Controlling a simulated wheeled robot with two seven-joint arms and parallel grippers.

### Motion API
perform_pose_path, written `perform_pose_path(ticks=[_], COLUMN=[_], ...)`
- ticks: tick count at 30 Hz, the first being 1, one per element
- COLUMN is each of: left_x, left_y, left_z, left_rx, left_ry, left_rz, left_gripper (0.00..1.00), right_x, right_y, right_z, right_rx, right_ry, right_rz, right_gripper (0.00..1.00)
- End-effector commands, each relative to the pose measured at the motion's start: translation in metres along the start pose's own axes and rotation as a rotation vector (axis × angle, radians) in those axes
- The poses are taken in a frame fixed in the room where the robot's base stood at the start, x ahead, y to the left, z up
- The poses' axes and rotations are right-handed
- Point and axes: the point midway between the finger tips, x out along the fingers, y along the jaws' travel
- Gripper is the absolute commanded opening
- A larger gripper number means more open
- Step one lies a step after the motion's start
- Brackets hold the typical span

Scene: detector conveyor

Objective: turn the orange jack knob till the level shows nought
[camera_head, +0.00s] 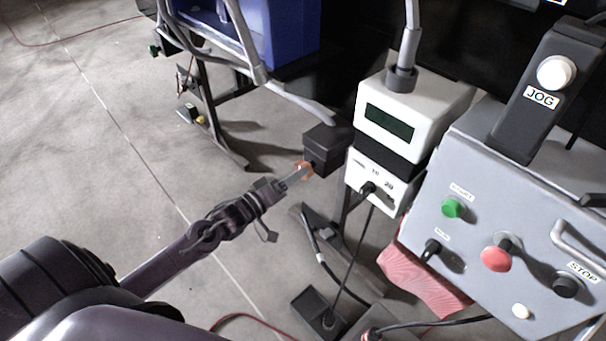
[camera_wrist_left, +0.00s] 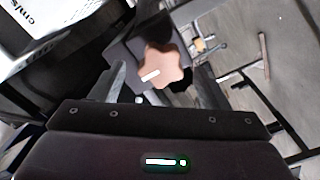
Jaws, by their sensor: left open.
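The orange jack knob (camera_head: 304,169) sits on the side of a black block (camera_head: 325,148) below the conveyor frame. In the left wrist view the star-shaped knob (camera_wrist_left: 166,66) has a white mark on it and lies ahead of and between the two fingers. My left gripper (camera_head: 296,177) is open, its fingertips right at the knob; in the wrist view the fingers (camera_wrist_left: 163,82) stand on either side of it. Whether they touch it I cannot tell. A white box with a dark green display (camera_head: 389,122) stands just right of the block; I can read no figure on it. My right gripper is not in view.
A grey control panel (camera_head: 478,236) with green, red and black controls stands at the right, with a JOG handle (camera_head: 540,95) above. A blue bin (camera_head: 290,35) is at the top. Black cables (camera_head: 370,235) hang below the white box.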

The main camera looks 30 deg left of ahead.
Motion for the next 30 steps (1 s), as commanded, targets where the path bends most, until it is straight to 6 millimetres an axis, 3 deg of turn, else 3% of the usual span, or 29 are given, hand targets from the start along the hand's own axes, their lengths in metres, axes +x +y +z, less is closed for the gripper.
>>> perform_pose_path(ticks=[7, 18, 28, 30], left_x=[0.031, 0.036, 0.036, 0.036], left_y=[-0.001, -0.001, -0.001, -0.001], left_z=[0.0, 0.001, 0.0, 0.0], left_rx=[0.0, 0.001, 0.001, 0.001], left_ry=[0.001, 0.0, 0.0, 0.0], left_rz=[0.0, -0.002, -0.002, -0.002], left_gripper=[0.69, 0.69, 0.25, 0.24], right_x=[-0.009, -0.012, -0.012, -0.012], right_y=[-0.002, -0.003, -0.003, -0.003], right_z=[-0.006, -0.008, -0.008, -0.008], right_rx=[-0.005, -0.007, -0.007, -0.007], right_ry=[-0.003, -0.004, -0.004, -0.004], right_rz=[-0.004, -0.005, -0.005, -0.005], right_gripper=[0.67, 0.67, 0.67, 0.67])
